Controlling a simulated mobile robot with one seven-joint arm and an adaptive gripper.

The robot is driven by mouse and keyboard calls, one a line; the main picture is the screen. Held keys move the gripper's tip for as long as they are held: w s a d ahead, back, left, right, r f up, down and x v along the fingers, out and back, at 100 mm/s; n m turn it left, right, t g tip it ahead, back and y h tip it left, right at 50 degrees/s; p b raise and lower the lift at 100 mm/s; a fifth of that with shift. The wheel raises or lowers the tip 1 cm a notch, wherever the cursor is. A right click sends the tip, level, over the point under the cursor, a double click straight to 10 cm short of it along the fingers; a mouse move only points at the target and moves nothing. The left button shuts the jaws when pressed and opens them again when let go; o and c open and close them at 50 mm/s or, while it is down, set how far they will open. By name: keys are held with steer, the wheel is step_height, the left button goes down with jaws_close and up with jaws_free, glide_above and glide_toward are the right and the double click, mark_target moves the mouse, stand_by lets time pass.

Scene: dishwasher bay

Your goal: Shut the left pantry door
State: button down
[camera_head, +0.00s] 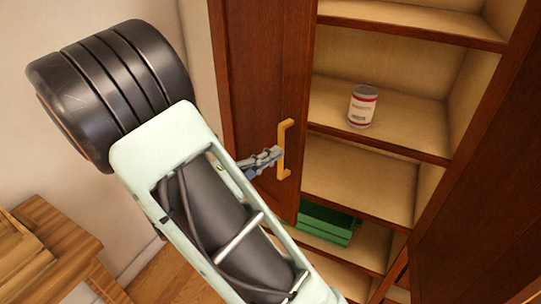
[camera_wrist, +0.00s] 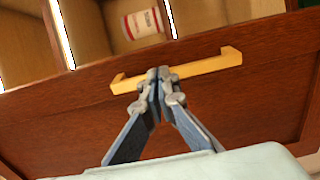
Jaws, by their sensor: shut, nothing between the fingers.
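The left pantry door (camera_head: 262,88) is dark reddish-brown wood and stands open at the left side of the pantry. It also fills much of the wrist view (camera_wrist: 60,125). Its handle (camera_head: 283,150) is a yellow bar, upright in the head view; in the wrist view the handle (camera_wrist: 205,68) runs across the picture. My gripper (camera_head: 276,154) is at the middle of the handle. In the wrist view my gripper (camera_wrist: 158,75) has its fingertips together, overlapping the bar. I cannot tell whether they touch it. Nothing shows between the fingers.
The pantry shelves (camera_head: 355,170) hold a red-and-white can (camera_head: 362,106) and a green crate (camera_head: 326,226) lower down. The right door (camera_head: 480,200) also appears open. A wooden table (camera_head: 45,245) stands at the lower left, and a pale wall (camera_head: 50,25) is behind my arm.

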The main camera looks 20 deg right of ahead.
mark_target(305, 136)
steer(key=b+x, duration=0.4)
steer(key=x, duration=0.7)
steer(key=shift+s+d+f+b, duration=0.1)
steer(key=shift+d+b, duration=0.2)
steer(key=shift+d, duration=0.05)
steer(key=shift+r, duration=0.3)
steer(key=shift+d+r, duration=0.1)
